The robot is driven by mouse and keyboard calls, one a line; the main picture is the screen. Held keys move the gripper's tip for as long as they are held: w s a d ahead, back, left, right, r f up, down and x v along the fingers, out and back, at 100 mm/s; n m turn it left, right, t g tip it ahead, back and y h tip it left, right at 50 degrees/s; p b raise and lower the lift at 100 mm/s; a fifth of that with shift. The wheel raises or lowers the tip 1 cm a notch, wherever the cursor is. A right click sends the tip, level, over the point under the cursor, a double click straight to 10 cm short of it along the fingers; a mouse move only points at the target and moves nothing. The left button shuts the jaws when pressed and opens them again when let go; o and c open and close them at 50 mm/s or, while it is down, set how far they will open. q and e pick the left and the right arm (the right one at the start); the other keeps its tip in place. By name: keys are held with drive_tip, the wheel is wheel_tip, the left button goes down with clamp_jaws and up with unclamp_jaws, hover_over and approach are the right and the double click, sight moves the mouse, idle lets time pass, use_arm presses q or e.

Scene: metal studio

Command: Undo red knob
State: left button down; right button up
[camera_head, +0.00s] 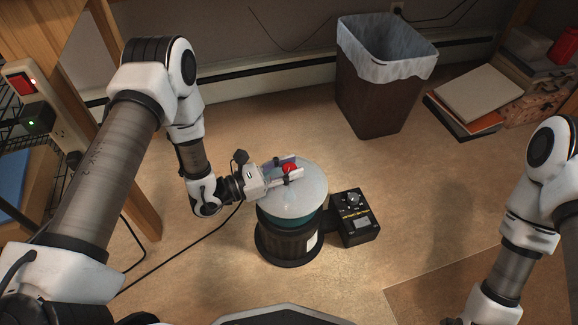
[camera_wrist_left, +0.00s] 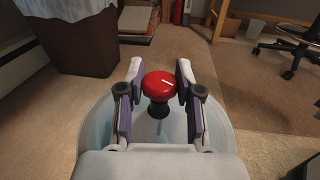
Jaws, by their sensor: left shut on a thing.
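The red knob (camera_head: 289,168) sits on top of a round machine with a pale, clear-looking lid (camera_head: 305,198), a teal band and a dark ribbed base (camera_head: 284,243). My left gripper (camera_head: 288,169) reaches in over the lid from the left and is shut on the knob, with one finger on each side. Its fingers also show around the knob in the left wrist view (camera_wrist_left: 158,72). My right gripper is out of view; only its arm shows at the right.
A black control box (camera_head: 355,219) with a dial adjoins the machine's right side. A dark bin with a white liner (camera_head: 386,85) stands behind, with books (camera_head: 480,102) and boxes at the back right. A wooden post (camera_head: 115,165) stands left. Open floor lies to the right.

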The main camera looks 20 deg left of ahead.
use_arm(q)
drive_tip(key=n+t+y, duration=0.2)
drive_tip(key=t+y, duration=0.1)
drive_tip(key=shift+d+n+p, duration=0.1)
drive_tip(key=shift+n+p, duration=0.3)
drive_tip(key=shift+y, duration=0.4)
drive_tip(key=c, duration=0.7)
unclamp_jaws()
drive_tip(key=v, duration=1.2)
drive_tip(key=shift+f, duration=0.15)
